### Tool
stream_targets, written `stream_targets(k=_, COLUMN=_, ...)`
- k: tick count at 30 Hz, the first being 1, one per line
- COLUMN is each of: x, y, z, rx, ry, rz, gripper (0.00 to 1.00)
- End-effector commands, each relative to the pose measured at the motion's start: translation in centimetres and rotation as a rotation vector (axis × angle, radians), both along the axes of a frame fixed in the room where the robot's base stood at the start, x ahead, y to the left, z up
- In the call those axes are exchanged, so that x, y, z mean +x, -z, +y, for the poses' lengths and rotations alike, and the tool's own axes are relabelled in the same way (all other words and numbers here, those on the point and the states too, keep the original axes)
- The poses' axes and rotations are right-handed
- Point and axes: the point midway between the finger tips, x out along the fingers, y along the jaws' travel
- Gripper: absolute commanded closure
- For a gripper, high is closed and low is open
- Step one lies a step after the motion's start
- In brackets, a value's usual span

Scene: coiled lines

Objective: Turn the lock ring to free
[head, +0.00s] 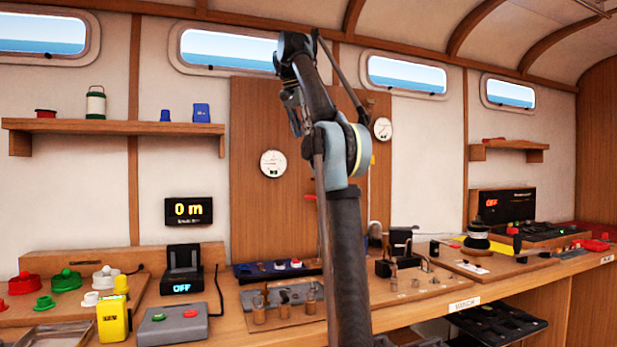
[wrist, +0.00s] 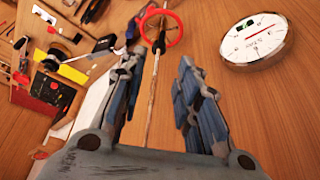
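A red ring (wrist: 162,28) shows at the top of the wrist view, around a thin rod that runs down between my fingers in the picture. I cannot tell for certain that it is the lock ring, nor its turn position. A small red piece (head: 310,197) at the left edge of my arm in the head view may be part of it; my arm hides the rest. My gripper (wrist: 160,65) is open, its two blue-grey fingers apart with nothing clearly held between them. The ring appears beyond the fingertips. In the head view my gripper (head: 294,108) is raised before the wooden panel.
A round gauge (wrist: 254,40) is on the wooden panel (head: 255,120), right of my fingers in the wrist view. The bench (head: 480,312) below carries a grey button box (head: 175,328), a yellow device (head: 112,322) and several fittings. The air left of my arm looks clear.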

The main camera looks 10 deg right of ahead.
Motion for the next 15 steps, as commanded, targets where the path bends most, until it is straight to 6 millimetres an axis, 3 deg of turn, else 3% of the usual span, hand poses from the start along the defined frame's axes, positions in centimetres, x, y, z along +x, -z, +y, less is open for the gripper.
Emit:
stream_targets(k=7, x=0.4, y=0.4, z=0.6, rx=-0.001, ry=0.001, rz=-0.005, gripper=0.7)
stream_targets(k=15, x=1.1, y=3.1, z=0.2, rx=-0.001, ry=-0.006, rz=-0.005, gripper=0.7)
